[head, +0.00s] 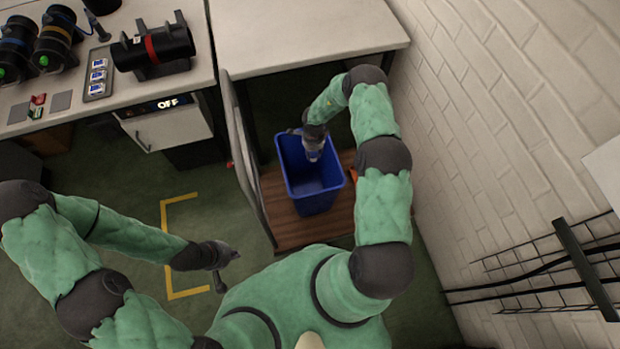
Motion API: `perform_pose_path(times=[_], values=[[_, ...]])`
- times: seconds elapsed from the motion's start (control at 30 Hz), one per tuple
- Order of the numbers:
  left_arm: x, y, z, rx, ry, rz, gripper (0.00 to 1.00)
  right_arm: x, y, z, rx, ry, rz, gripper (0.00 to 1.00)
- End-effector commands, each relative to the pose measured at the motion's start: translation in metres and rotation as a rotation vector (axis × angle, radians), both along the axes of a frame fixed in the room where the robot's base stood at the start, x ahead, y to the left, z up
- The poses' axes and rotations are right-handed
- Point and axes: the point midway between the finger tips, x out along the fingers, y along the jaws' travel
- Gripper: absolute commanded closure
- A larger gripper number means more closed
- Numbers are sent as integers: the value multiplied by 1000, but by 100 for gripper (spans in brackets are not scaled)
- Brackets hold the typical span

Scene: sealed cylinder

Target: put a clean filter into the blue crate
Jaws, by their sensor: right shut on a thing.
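The blue crate (292,180) stands open on a brown wooden platform, right of the middle in the head view. My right gripper (313,147) reaches down over the crate's far side and is shut on a small grey-blue and whitish thing, the filter (314,156). The filter is at the crate's mouth, mostly hidden by the gripper, and I cannot tell how deep it sits. Similar blue-and-white pieces (97,76) lie in a tray on the left bench. My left gripper (228,272) is open and empty above the green floor, left of the platform.
The platform (285,234) has a grey rail (246,160) along its left side. The left bench holds black cylinders, one with a red band (152,48) on a stand. A bare bench (300,30) is at the back. A brick wall closes the right side, with a black rack (560,270).

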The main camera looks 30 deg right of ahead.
Motion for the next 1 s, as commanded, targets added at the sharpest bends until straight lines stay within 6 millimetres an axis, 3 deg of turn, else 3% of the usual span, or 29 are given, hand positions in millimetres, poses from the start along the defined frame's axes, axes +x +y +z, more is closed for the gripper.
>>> perform_pose_path(times=[0.07,0.1,0.2,0.63,1.0], values=[[0,0,1,0,-1,0,100,0,0,1,0,-1,0,99],[0,0,1,0,-1,0,100,0,0,1,0,-1,0,61],[0,0,1,0,-1,0,100,0,0,1,0,-1,0,39],[0,0,1,0,-1,0,100,1,-1,9,-1,-3,0,39],[0,0,1,0,-1,0,100,1,-1,75,-2,-4,1,39]])
